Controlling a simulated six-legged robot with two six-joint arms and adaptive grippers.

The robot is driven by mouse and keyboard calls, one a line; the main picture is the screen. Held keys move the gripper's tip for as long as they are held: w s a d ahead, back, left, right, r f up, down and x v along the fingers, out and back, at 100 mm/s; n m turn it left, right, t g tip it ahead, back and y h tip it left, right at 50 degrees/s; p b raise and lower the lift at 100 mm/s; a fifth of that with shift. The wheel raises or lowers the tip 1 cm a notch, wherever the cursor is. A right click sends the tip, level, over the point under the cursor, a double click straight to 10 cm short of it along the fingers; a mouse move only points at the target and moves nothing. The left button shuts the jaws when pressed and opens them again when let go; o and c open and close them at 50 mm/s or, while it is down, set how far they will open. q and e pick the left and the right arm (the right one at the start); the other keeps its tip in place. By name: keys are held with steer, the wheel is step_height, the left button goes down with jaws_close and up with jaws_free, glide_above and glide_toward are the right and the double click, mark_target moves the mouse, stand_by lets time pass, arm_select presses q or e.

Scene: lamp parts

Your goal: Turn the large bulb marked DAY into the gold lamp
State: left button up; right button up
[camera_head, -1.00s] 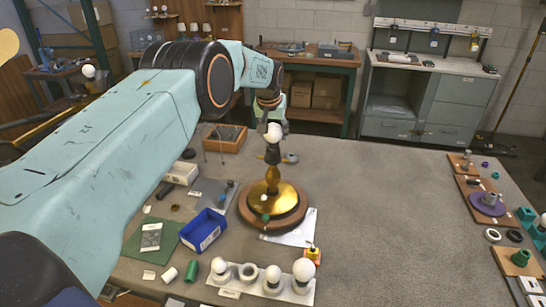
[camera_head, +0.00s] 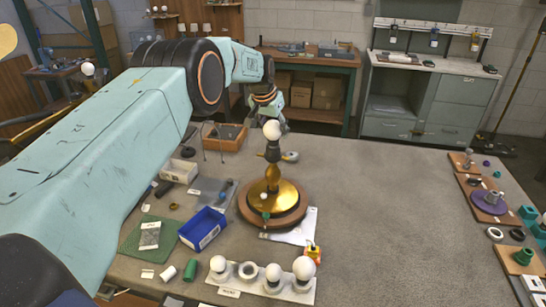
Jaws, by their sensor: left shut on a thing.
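The gold lamp (camera_head: 272,187) stands upright on a round wooden base (camera_head: 245,209) near the middle of the table. A white bulb (camera_head: 271,130) is at the top of its dark socket (camera_head: 272,153), upright and in line with it. I cannot read any mark on the bulb, nor tell how deep it sits. My left gripper (camera_head: 275,122) comes down from behind and above the bulb and is shut on it. The bulb hides part of the fingers. My right gripper is not in view.
A rack (camera_head: 258,288) at the front edge holds several white bulbs and one empty-looking ring. A blue bin (camera_head: 202,230) stands left of the lamp, a yellow-and-red item (camera_head: 312,253) in front right. The table's right middle is clear.

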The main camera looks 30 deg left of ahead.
arm_select(q)
steer(key=shift+s+d+f+m+h+b, duration=0.1)
steer(key=shift+f+m+h+b, duration=0.2)
steer(key=shift+m, duration=0.3)
steer(key=shift+s+f+m+h+b, duration=0.1)
steer(key=shift+f+m+h+b, duration=0.15)
steer(key=shift+m+b, duration=0.25)
steer(key=shift+m, duration=0.7)
steer(key=shift+r, duration=0.1)
steer(key=o, duration=0.6)
steer(key=shift+o, duration=1.2)
steer(key=shift+w+r, duration=0.15)
steer(key=shift+r, duration=0.1)
